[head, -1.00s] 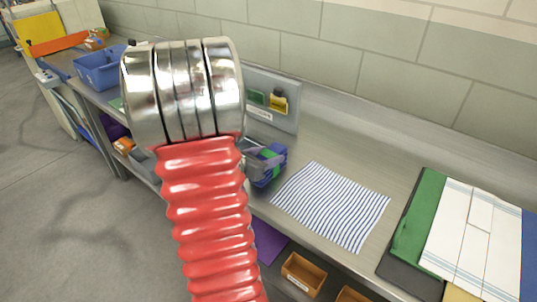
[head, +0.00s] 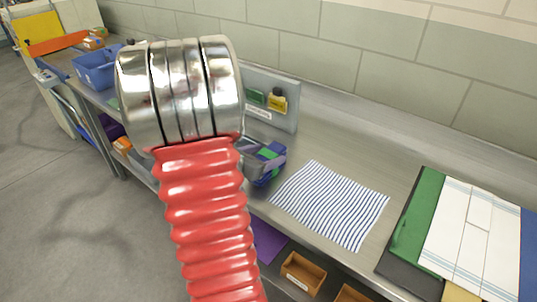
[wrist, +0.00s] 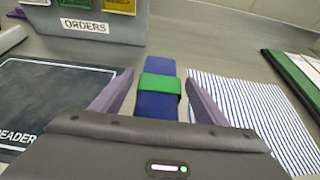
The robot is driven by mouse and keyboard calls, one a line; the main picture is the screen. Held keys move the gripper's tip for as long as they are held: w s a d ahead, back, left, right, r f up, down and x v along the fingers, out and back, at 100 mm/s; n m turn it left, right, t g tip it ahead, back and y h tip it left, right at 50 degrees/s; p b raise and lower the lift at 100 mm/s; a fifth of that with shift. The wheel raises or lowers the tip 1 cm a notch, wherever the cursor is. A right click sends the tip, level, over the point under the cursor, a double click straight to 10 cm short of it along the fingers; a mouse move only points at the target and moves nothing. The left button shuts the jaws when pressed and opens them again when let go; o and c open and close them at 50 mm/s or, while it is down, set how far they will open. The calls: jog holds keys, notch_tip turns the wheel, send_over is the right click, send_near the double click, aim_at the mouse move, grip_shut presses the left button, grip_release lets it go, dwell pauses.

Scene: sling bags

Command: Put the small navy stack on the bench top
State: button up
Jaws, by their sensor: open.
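The small navy stack (wrist: 157,105) is a dark blue folded bundle with a green band around its middle. It lies on the bench top (wrist: 215,50) in the wrist view. My gripper (wrist: 159,84) is open, with one purple-grey finger on each side of the stack. I cannot tell whether the fingers touch it. The near end of the stack is hidden behind my gripper body. In the head view the stack (head: 266,180) shows only partly, beside my gripper (head: 264,155), left of the striped cloth.
A blue-and-white striped cloth (head: 330,205) lies just right of the stack. A dark board with lettering (wrist: 50,100) lies to its left. A grey stand labelled ORDERS (wrist: 95,24) is behind. Folded cloths (head: 470,235) lie farther right, and a blue bin (head: 95,70) farther left.

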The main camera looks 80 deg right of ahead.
jog(key=v, duration=1.1)
jog(key=shift+a+r, duration=0.2)
jog(key=shift+w, duration=0.15)
dwell(0.3)
jog(key=w+a+r+m+t+y, duration=0.2)
jog(key=w+a+m+t+y, duration=0.1)
jog(key=a, duration=1.1)
jog(key=w+a+r+m+t+y, duration=0.3)
jog(key=w+a+m+t+y, duration=0.1)
jog(key=a, duration=1.1)
jog(key=w+a+r+m+t+y, duration=0.2)
jog(key=w+a+m+t+y, duration=0.2)
jog(key=a, duration=1.1)
jog(key=shift+w+r+m+y, duration=0.25)
jog(key=shift+w+m+y, duration=0.55)
jog(key=shift+w+m, duration=0.4)
jog(key=shift+d, duration=0.1)
